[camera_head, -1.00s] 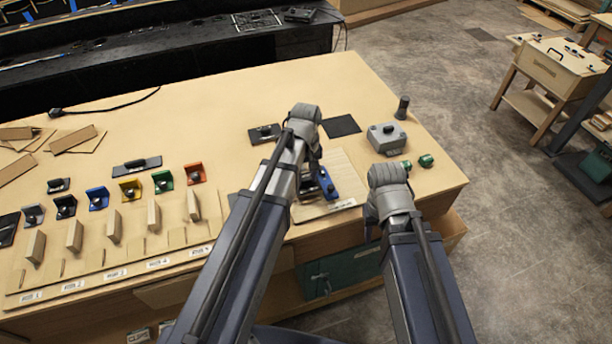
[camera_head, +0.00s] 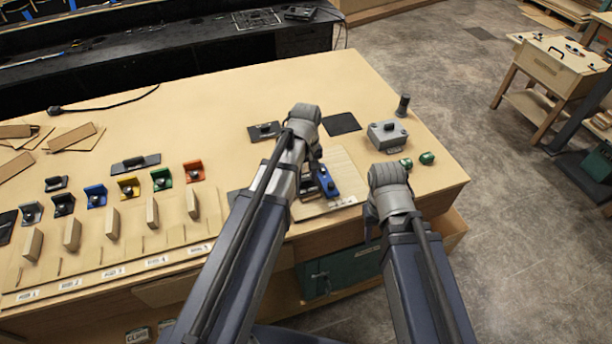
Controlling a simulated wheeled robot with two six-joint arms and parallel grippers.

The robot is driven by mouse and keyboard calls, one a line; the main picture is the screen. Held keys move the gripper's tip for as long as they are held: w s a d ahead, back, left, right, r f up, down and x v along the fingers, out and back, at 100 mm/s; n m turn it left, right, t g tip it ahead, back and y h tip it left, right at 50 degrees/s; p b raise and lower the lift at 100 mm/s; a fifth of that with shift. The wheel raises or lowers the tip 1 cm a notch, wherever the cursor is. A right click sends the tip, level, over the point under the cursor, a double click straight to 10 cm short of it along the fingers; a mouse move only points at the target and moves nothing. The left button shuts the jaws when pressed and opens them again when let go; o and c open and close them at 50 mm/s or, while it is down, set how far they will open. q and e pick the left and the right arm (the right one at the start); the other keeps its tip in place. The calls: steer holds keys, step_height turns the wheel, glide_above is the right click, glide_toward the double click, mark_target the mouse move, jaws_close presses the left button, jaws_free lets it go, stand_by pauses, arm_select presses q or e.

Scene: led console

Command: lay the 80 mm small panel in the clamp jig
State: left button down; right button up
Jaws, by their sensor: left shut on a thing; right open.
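The clamp jig (camera_head: 343,168) is a pale wooden board near the front edge of the table, with a blue piece (camera_head: 327,182) with dark knobs on it. My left gripper (camera_head: 311,187) points down over the jig beside the blue piece. It is shut on a small dark thing, likely the small panel, which is mostly hidden by the gripper and arm. I cannot tell whether it touches the jig. My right gripper (camera_head: 371,222) is open, right of the jig near the table's front edge, and mostly hidden behind its own wrist.
A grey box (camera_head: 387,135), a dark upright knob (camera_head: 402,106) and green cylinders (camera_head: 427,158) stand to the right. A dark plate (camera_head: 264,131) and a dark square (camera_head: 342,124) lie behind. Coloured brackets (camera_head: 128,187) and a slotted rack (camera_head: 110,255) fill the left. The table's middle back is clear.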

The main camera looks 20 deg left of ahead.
arm_select(q)
steer(key=shift+f+b, duration=0.3)
steer(key=shift+f, duration=0.05)
stand_by(0.4)
steer(key=shift+c, duration=1.9)
jaws_free()
step_height(320, 180, up, 8)
steer(key=p, duration=0.8)
steer(key=shift+f, duration=0.1)
